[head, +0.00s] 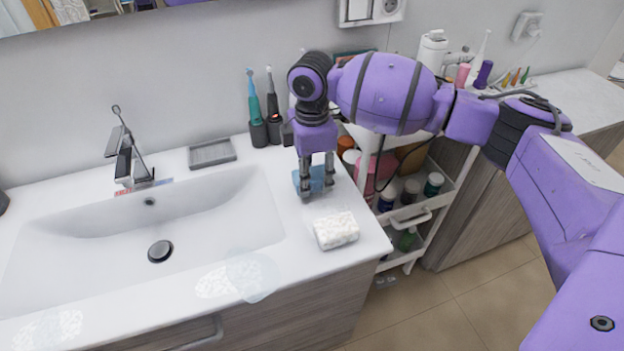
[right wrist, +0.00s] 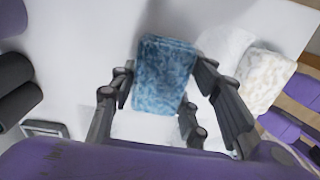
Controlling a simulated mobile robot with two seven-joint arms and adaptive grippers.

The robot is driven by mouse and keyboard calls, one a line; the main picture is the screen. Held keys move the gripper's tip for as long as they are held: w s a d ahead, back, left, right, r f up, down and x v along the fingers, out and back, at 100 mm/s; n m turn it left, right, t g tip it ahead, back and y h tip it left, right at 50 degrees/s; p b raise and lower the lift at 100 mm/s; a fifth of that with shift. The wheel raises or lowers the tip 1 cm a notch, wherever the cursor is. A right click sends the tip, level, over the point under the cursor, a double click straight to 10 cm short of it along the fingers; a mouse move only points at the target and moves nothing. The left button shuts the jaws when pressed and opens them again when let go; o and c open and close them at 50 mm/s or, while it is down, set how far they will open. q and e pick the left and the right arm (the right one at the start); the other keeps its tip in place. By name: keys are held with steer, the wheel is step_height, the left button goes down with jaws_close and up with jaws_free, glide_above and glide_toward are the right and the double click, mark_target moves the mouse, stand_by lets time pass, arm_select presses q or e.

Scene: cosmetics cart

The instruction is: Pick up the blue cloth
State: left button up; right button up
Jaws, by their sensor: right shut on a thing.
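The blue cloth (head: 316,180) is a small folded, mottled blue bundle at the right end of the white sink counter. It also shows in the right wrist view (right wrist: 165,72) between the fingers. My right gripper (head: 317,190) reaches down from above and is shut on the cloth, with a finger on either side. I cannot tell whether the cloth still touches the counter. Part of the cloth is hidden behind the fingers in the head view. My left gripper is not in view.
A white folded cloth (head: 336,230) lies just in front of the gripper. Electric toothbrushes (head: 273,118) and a grey soap dish (head: 212,153) stand behind. The sink basin (head: 130,225) is to the left. A cart (head: 440,195) with bottles stands right of the counter.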

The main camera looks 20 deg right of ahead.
steer(key=s+a+r+p, duration=0.2)
steer(key=s+a+r, duration=0.1)
steer(key=s+r, duration=0.7)
steer(key=shift+s+r, duration=0.4)
steer(key=shift+s, duration=1.5)
